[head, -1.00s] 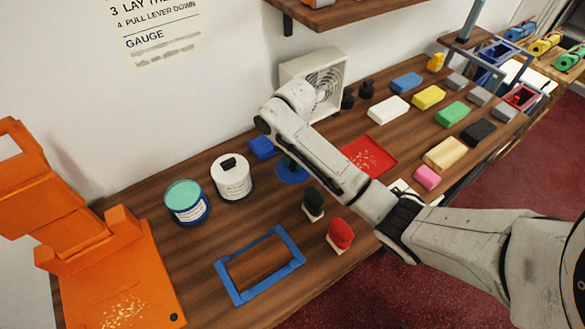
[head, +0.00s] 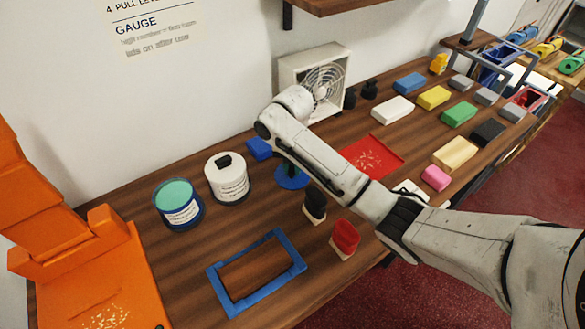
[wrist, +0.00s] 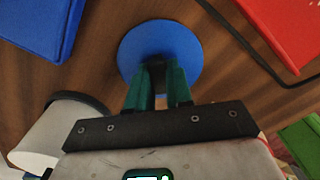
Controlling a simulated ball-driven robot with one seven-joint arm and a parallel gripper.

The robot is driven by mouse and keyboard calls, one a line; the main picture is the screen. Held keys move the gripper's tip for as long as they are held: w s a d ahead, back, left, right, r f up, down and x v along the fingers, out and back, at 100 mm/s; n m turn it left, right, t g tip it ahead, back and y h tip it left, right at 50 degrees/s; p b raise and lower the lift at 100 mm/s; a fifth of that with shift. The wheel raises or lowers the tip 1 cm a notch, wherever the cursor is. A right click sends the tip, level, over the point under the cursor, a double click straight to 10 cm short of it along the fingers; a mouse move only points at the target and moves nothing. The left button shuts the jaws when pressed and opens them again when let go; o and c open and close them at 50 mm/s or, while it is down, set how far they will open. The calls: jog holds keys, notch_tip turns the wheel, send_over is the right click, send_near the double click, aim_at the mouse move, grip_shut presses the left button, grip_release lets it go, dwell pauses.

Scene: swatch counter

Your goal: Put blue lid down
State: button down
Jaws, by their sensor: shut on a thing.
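The blue lid (head: 292,180) is a round disc with a dark knob, low over the wooden counter between the white jar and the red tray. In the wrist view the blue lid (wrist: 188,42) lies flat below my gripper (wrist: 158,72). The green-tipped fingers are shut on its dark knob. My gripper (head: 287,163) is largely hidden behind my arm in the head view. I cannot tell whether the lid touches the counter. An open jar with teal contents (head: 178,203) stands to the left.
A white jar (head: 227,180) and a blue block (head: 258,149) stand close left of the lid. A black-handled stamp (head: 315,205) and a red one (head: 344,237) are in front. A red tray (head: 385,150) lies right; a blue frame (head: 283,284) lies front left.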

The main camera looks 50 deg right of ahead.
aim_at(293, 168)
jog(key=shift+f, duration=0.1)
jog(key=c, duration=1.5)
grip_release()
jog(key=shift+f, duration=0.1)
jog(key=o, duration=0.5)
notch_tip(293, 168, up, 12)
jog(key=p, duration=0.4)
jog(key=shift+r+p, duration=0.2)
jog(key=shift+p, duration=0.15)
